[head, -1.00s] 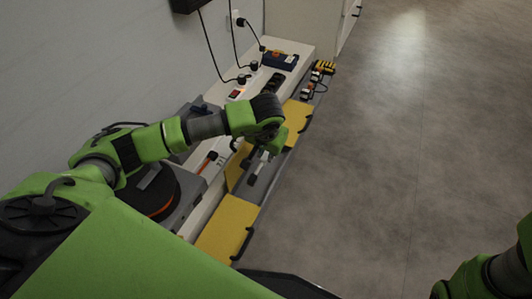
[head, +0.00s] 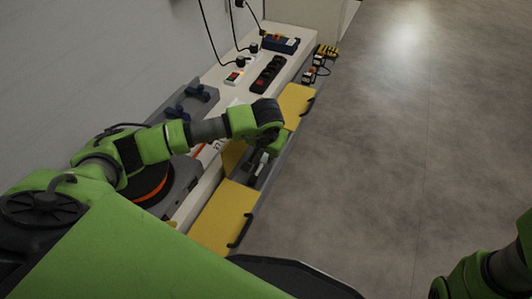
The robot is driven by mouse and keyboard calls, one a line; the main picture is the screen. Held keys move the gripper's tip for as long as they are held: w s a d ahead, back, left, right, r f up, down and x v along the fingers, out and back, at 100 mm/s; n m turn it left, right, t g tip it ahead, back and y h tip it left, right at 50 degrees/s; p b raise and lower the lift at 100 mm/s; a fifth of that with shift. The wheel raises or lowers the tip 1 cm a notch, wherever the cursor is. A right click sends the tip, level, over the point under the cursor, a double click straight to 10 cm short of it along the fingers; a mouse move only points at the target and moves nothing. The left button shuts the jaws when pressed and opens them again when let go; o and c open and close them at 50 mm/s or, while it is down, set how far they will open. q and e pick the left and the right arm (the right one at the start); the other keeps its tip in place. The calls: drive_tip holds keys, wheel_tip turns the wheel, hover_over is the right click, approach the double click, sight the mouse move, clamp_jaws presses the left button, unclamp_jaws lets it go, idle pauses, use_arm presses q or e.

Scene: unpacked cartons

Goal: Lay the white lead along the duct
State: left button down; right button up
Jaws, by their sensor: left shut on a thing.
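My left gripper (head: 260,165) points down at the front of the long white bench, over a gap between two yellow panels. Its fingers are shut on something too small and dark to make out. A pale piece shows at the fingers, but I cannot tell if it is the white lead. No white lead can be clearly picked out. A grey channel (head: 272,172), which may be the duct, runs along the bench front beside the gripper. A yellow panel (head: 233,156) stands tilted just left of the gripper. My right gripper is out of view; only part of that arm shows at bottom right.
Flat yellow panels with black handles lie nearer (head: 222,217) and farther (head: 295,101). On the bench are a black power strip (head: 268,74), a blue box (head: 280,44) and a grey case with blue parts (head: 190,102). Yellow-black items (head: 326,51) sit at the far end. Floor at right is clear.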

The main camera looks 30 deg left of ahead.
sight(266, 170)
use_arm(q)
drive_tip(key=c, duration=1.9)
unclamp_jaws()
drive_tip(key=shift+d, duration=0.1)
drive_tip(key=p+v, duration=0.6)
drive_tip(key=v, duration=0.1)
drive_tip(key=shift+p, duration=0.3)
